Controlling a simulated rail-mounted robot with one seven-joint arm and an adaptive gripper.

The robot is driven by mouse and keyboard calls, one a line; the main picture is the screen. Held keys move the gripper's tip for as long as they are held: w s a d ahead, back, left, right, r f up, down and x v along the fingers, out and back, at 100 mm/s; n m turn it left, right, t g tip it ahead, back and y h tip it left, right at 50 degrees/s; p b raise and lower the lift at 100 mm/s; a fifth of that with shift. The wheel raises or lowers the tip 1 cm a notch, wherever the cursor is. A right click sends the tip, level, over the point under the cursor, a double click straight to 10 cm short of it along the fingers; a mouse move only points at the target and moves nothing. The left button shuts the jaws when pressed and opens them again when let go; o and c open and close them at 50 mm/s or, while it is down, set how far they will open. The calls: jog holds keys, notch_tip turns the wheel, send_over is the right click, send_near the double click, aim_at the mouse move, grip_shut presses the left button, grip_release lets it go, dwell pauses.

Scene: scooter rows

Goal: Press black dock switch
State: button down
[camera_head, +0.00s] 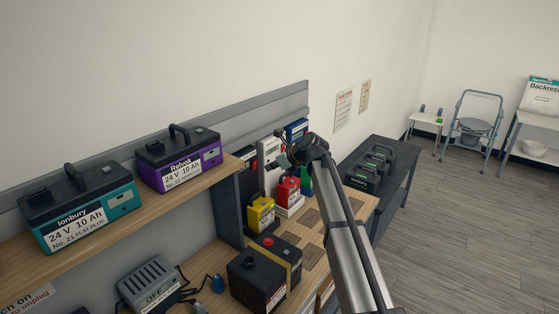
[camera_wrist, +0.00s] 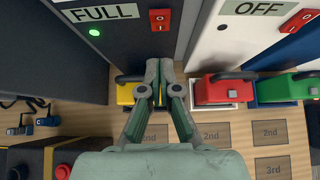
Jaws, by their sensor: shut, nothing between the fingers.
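The black dock (camera_wrist: 122,38) stands at the top of the wrist view, with a FULL label (camera_wrist: 103,13), a lit green light (camera_wrist: 94,32) and a red switch (camera_wrist: 160,20) on its front. A yellow battery (camera_wrist: 125,95) sits at its foot, partly hidden by my fingers. My gripper (camera_wrist: 161,66) is shut and empty. Its fingertips appear just below the red switch in the wrist view; whether they touch the dock cannot be told. In the head view my gripper (camera_head: 284,156) is in front of the docks and hides part of them.
To the right stands a white dock (camera_wrist: 222,50) labelled OFF, with its own red switch (camera_wrist: 301,20). A red battery (camera_wrist: 222,90) and a green battery (camera_wrist: 286,88) stand alongside. Marked squares (camera_wrist: 211,134) on the bench are bare.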

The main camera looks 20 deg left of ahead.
aim_at(255, 166)
jog(key=shift+w+a+f+p, duration=0.1)
jog(key=shift+w+a+p, duration=0.2)
jog(key=shift+a, duration=0.5)
jog(key=shift+w+a+f+p, duration=0.1)
jog(key=shift+w+a+p, duration=0.15)
jog(key=shift+a, duration=0.55)
jog(key=shift+w+a+p, duration=0.2)
jog(key=shift+w+a, duration=0.1)
jog(key=shift+a, duration=0.5)
